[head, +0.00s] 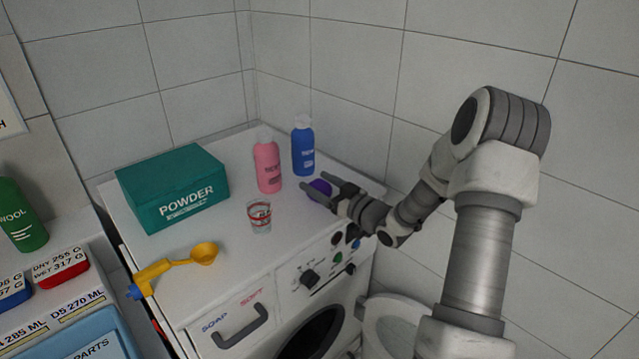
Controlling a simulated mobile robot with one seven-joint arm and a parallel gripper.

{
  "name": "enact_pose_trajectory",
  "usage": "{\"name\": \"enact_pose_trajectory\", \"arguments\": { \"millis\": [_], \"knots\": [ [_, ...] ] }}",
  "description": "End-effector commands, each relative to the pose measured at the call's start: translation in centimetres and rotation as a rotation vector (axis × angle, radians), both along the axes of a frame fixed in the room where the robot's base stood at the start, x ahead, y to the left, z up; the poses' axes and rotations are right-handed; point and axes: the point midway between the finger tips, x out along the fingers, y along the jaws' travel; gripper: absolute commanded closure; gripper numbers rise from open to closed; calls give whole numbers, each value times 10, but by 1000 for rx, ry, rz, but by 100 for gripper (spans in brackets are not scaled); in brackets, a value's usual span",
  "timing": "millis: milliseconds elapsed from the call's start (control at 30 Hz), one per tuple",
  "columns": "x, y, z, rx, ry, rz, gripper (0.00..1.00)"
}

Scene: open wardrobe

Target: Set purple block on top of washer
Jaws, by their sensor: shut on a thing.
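The white washer (190,268) stands against the tiled corner with its front panel and round door facing me. My gripper (321,188) is over the right side of the washer top, shut on the purple block (320,187). The block shows as a small purple patch between the fingers, which hide part of it. I cannot tell whether the block touches the washer top.
On the washer top stand a teal powder box (172,187), a pink bottle (267,165), a blue bottle (303,148) and a small glass (259,215). A yellow scoop (204,253) lies front left. The top's front middle is clear.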

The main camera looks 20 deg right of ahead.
Motion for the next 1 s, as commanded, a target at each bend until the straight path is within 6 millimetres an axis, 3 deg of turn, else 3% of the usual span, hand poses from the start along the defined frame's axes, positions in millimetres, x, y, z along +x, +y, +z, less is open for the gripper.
{"name": "enact_pose_trajectory", "arguments": {
  "millis": [400, 433, 567, 933, 1000],
  "knots": [
    [0, 0, -6, -1, -2, 0, 88],
    [0, 0, -6, -1, 0, 0, 24],
    [0, 0, -5, -1, 0, 0, 0],
    [0, 0, 2, -1, 0, 0, 0],
    [-11, -6, -2, -2, 0, -3, 0]
  ]
}}
